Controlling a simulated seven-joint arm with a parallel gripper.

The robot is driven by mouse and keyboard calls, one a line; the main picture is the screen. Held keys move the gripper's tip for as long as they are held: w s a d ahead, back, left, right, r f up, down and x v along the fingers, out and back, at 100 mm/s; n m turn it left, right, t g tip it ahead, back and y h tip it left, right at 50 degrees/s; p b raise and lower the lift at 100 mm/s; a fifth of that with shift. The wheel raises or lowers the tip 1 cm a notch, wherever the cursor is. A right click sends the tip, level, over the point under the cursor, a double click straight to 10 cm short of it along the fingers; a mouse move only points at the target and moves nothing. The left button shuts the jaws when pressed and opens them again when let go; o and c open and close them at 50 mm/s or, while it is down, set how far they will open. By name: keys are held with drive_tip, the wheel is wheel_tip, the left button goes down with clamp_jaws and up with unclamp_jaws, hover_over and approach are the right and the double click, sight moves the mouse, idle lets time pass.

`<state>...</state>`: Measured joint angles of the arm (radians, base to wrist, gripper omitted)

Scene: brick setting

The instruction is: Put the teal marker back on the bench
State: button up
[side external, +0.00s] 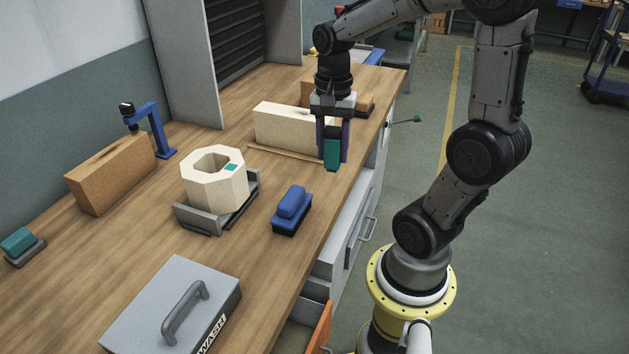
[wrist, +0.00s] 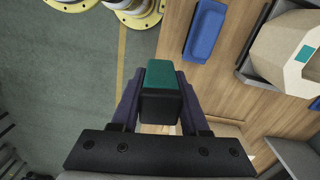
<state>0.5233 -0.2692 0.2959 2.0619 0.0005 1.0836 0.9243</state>
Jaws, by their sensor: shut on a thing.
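The teal marker (side external: 332,155) is a small block, teal with a black part, as the wrist view (wrist: 162,75) shows. My gripper (side external: 333,146) is shut on it, with one dark finger on each side; the fingers also show in the wrist view (wrist: 160,98). The marker hangs below the fingers near the front edge of the wooden bench (side external: 150,235). I cannot tell its exact height above the bench. A cream octagonal block (side external: 214,192) with a hole and a teal square on top sits in a grey cradle (side external: 203,222).
A blue-topped block (side external: 291,207) lies right of the cradle. A cream brick (side external: 280,128) stands behind my gripper. A tan brick (side external: 110,172), a blue stand (side external: 155,130), a teal-topped block (side external: 18,241) and a grey lidded box (side external: 150,305) are on the bench. An orange-fronted drawer (side external: 320,328) protrudes.

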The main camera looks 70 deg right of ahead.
drive_tip(key=shift+m, duration=0.7)
drive_tip(key=w+d+f, duration=0.2)
drive_tip(key=d, duration=0.1)
drive_tip(key=w+d+f, duration=0.5)
drive_tip(key=d+f, duration=0.1)
drive_tip(key=shift+w+d+f, duration=0.15)
drive_tip(key=shift+w+f, duration=0.05)
drive_tip(key=shift+f, duration=0.05)
drive_tip(key=shift+w+d+f, duration=0.1)
drive_tip(key=shift+w+f, duration=0.05)
drive_tip(key=shift+f, duration=0.85)
drive_tip(key=shift+w+d+f, duration=0.1)
drive_tip(key=shift+f, duration=0.9)
drive_tip(key=shift+f, duration=0.15)
drive_tip(key=o, duration=1.1)
drive_tip(key=shift+c, duration=0.2)
